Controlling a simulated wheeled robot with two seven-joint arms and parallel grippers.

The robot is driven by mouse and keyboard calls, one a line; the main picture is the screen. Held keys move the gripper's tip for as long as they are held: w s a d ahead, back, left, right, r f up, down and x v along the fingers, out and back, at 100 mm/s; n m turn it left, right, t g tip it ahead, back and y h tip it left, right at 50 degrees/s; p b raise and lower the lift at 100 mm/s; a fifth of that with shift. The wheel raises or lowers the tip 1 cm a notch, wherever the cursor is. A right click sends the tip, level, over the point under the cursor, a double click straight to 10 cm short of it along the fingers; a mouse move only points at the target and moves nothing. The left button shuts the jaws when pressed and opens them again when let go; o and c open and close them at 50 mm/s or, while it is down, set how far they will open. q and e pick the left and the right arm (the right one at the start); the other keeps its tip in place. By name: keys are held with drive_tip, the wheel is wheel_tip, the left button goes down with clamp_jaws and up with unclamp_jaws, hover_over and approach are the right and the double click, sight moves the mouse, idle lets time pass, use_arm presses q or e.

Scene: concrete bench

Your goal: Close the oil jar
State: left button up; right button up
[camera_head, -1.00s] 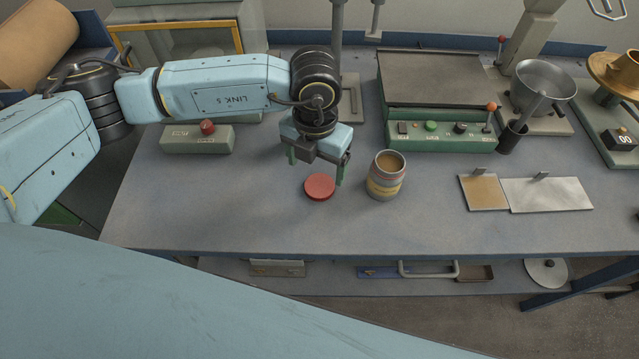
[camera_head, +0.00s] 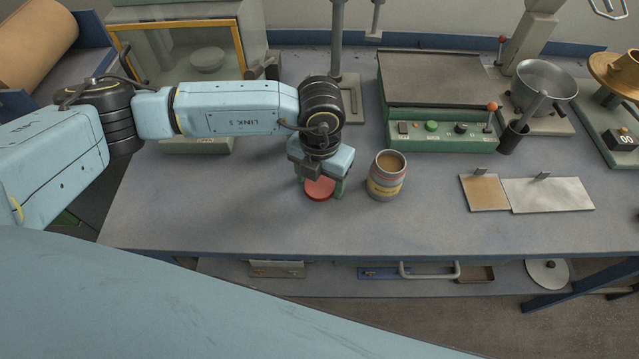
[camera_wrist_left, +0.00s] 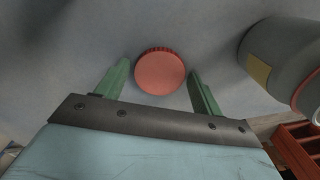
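The oil jar (camera_head: 386,178) stands upright and open on the bench, with brownish contents showing at its mouth and a striped label. Its red lid (camera_head: 319,190) lies flat on the bench to the left of the jar. My left gripper (camera_head: 320,188) is low over the lid, its green fingers apart on either side of it. In the left wrist view the lid (camera_wrist_left: 160,72) sits between and just beyond the open fingertips, with gaps on both sides. The jar (camera_wrist_left: 283,62) shows at the right there. My right gripper is not in view.
A green control box (camera_head: 440,137) with knobs stands behind the jar. Flat plates (camera_head: 545,194) lie to the right, and a metal bowl stand (camera_head: 543,85) is at the back right. The bench front and left are clear.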

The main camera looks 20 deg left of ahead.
sight(320, 185)
use_arm(q)
drive_tip(key=c, duration=0.7)
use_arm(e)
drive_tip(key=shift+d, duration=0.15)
use_arm(q)
wheel_tip(320, 185, up, 10)
drive_tip(key=shift+p, duration=0.45)
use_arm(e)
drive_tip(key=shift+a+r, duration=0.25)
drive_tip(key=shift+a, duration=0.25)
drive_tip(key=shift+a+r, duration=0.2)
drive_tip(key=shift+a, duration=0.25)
